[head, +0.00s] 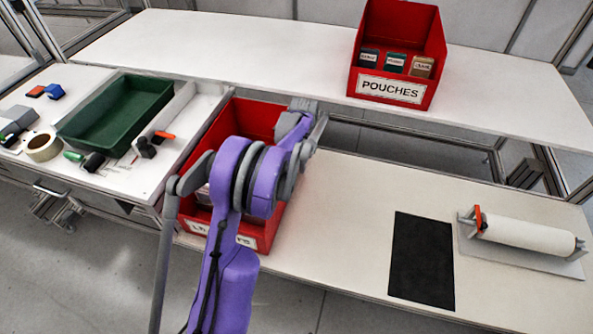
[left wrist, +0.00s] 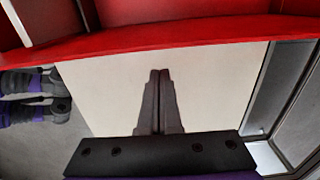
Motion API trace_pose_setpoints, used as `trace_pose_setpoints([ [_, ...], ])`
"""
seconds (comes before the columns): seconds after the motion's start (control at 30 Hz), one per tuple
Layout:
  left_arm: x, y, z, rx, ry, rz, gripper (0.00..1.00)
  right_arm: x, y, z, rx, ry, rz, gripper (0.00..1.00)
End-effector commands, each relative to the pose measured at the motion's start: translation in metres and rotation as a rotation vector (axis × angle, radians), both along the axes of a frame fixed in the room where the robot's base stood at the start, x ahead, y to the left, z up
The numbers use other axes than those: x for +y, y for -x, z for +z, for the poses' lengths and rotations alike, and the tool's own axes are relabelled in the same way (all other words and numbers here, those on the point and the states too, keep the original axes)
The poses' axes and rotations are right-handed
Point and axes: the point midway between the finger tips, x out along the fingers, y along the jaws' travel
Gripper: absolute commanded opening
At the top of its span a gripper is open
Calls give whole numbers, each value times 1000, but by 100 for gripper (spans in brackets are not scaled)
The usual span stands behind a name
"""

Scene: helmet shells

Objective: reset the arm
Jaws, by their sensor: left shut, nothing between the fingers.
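My left arm (head: 230,270), purple and grey, reaches up from the bottom of the head view and bends over the red bin on the lower table. My left gripper (head: 311,118) is at the arm's far end, near the bin's back right corner; its fingertips are hard to make out there. In the left wrist view the two dark fingers of the left gripper (left wrist: 160,72) lie together, shut and empty, with the pale table top behind them. My right gripper is in neither view.
The red bin (head: 240,118) is partly hidden by my arm. A red POUCHES bin (head: 391,90) stands on the back shelf. A green tray (head: 85,135) and tape roll (head: 42,148) are left. A black mat (head: 422,262) and white roll (head: 525,235) lie right. Table between is clear.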

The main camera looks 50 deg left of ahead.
Motion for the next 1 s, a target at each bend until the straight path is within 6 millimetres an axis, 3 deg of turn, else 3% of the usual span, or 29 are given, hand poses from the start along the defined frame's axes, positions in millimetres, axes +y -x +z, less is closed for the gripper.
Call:
trace_pose_setpoints([
  [0.1,0,0,27,-1,1,-1,0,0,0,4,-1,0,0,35],
  [0.3,0,0,53,-1,1,-2,0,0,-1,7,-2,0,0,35],
  [0.7,-4,0,63,-2,0,4,0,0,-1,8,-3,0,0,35],
  [0.77,-13,1,69,-10,-4,19,0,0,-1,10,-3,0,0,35],
  [0.87,-41,4,89,-34,-15,79,0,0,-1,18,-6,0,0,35],
  [1.0,-103,19,127,-98,-29,223,0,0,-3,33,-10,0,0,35],
])
